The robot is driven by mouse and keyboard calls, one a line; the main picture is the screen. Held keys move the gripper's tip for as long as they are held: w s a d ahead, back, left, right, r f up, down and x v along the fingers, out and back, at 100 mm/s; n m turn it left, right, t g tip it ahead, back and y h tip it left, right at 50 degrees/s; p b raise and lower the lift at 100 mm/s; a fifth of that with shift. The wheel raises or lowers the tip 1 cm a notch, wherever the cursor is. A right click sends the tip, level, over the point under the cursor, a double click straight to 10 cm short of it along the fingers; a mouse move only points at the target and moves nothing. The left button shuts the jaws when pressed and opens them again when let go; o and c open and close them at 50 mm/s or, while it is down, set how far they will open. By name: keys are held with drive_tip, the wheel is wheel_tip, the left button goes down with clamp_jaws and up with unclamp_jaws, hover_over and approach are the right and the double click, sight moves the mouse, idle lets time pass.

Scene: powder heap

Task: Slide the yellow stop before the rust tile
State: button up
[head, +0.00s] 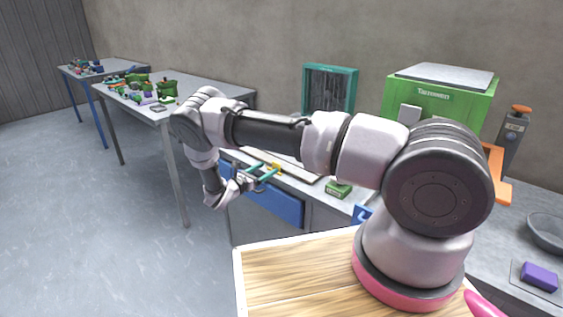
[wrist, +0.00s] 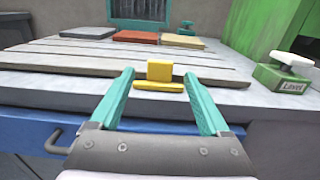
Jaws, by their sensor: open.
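The yellow stop (wrist: 159,72) sits at the front edge of a grey slatted board (wrist: 60,62); it also shows small in the head view (head: 277,169). My gripper (wrist: 157,76) is open, with one teal finger on each side of the stop and visible space between. In the head view my gripper (head: 270,168) reaches over the board's front edge. The stop is slightly right of the rust tile.
A green box labelled Lavel (wrist: 283,80) with a pale knob stands right of the board. A blue drawer front (wrist: 30,138) with a dark handle is below the bench edge. A teal-framed panel (head: 330,88) and large green machine (head: 440,97) stand behind.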

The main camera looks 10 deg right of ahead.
drive_tip(key=x, duration=0.9)
drive_tip(key=shift+w+d, duration=0.1)
drive_tip(key=shift+c, duration=0.3)
clamp_jaws()
idle(0.9)
